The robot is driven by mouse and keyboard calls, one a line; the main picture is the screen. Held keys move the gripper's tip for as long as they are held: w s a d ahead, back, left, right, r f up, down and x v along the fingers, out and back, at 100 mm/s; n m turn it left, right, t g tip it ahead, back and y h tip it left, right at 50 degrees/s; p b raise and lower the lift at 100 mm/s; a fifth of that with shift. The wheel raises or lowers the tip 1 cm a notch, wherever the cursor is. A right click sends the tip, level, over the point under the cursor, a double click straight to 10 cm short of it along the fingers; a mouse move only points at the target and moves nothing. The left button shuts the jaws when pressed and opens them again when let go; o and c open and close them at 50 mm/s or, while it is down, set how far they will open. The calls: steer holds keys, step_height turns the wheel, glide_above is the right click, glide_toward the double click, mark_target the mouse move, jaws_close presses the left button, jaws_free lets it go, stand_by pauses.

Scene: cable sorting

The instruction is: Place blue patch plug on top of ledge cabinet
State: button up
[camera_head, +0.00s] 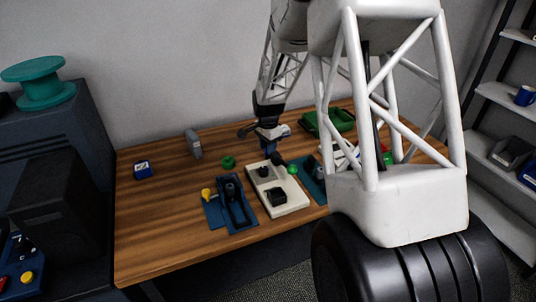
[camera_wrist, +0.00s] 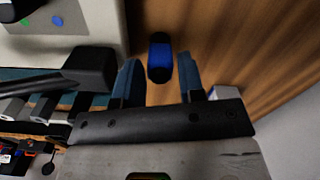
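A blue and black cylinder (camera_wrist: 160,58), apparently the blue patch plug, lies over the wooden table in the wrist view. It sits ahead of and between the two blue fingertips of my gripper (camera_wrist: 159,76), with a gap on each side. My gripper (camera_head: 269,148) is open and low over the back of the table in the head view; the plug cannot be made out clearly there. A dark cabinet (camera_head: 82,112), likely the ledge cabinet, stands at the left, with a teal spool (camera_head: 40,82) on its top.
A beige board (camera_head: 288,205) and a blue holder (camera_head: 237,213) lie near my gripper. A green ring (camera_head: 228,162), a grey device (camera_head: 194,144) and a small blue box (camera_head: 143,170) stand on the table (camera_head: 150,235). A green tray (camera_head: 341,118) is behind. The table's left part is mostly clear.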

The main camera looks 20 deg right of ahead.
steer(key=shift+f, duration=1.45)
steer(key=c, duration=0.7)
steer(key=shift+o, duration=0.2)
steer(key=shift+r, duration=0.15)
step_height(320, 180, up, 10)
steer(key=shift+f, duration=0.1)
